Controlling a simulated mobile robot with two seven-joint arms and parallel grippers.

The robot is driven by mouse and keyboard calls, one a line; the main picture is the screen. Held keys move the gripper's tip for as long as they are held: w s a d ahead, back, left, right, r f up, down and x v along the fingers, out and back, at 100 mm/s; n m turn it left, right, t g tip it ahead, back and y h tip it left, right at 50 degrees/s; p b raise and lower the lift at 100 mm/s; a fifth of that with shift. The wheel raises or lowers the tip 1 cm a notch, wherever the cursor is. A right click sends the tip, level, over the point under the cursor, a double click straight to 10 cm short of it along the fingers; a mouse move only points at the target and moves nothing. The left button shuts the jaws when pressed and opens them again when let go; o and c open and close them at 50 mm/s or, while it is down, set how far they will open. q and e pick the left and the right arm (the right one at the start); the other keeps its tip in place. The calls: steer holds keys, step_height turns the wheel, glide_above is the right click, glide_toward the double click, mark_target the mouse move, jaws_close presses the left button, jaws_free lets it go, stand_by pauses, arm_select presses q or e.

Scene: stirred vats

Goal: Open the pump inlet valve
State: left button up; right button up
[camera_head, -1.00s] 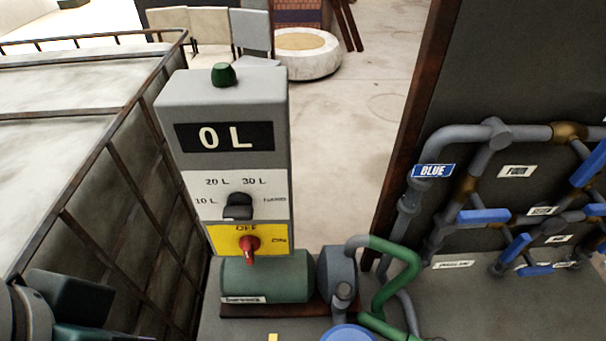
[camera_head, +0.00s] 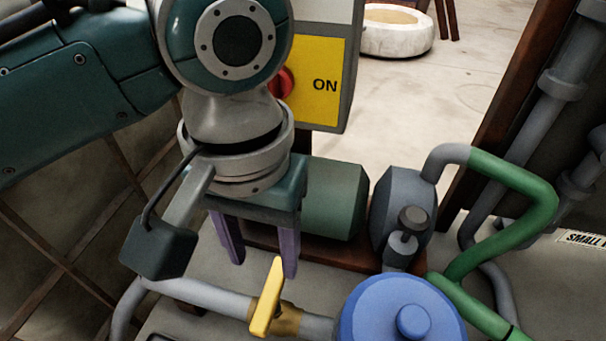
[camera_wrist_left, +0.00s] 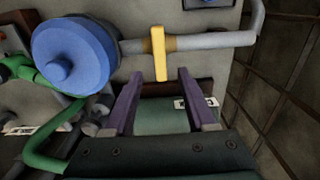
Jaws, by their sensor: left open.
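The pump inlet valve has a yellow lever (camera_head: 267,297) on a brass body (camera_head: 287,320) in a grey pipe, low in the head view. The lever stands crosswise to the pipe. My left gripper (camera_head: 260,270) is open, its two purple fingers pointing down just behind the lever. In the left wrist view the yellow lever (camera_wrist_left: 159,53) lies ahead of the gap between the fingertips (camera_wrist_left: 159,72). The fingers look empty, and I cannot tell whether either touches the lever. The green pump motor (camera_head: 335,197) is behind the gripper. My right gripper is not in view.
A blue round cap (camera_head: 400,315) stands right of the valve. A grey pump housing (camera_head: 395,210) and green pipe (camera_head: 520,185) are further right. The control box (camera_head: 325,85) with its red switch (camera_head: 283,82) rises behind my arm. A caged tank is at left.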

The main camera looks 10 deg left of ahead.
mark_target(270, 291)
arm_select(q)
step_height(270, 291, down, 10)
steer(key=b, duration=0.2)
steer(key=shift+r+b, duration=0.15)
steer(key=shift+b, duration=0.2)
jaws_close()
stand_by(0.4)
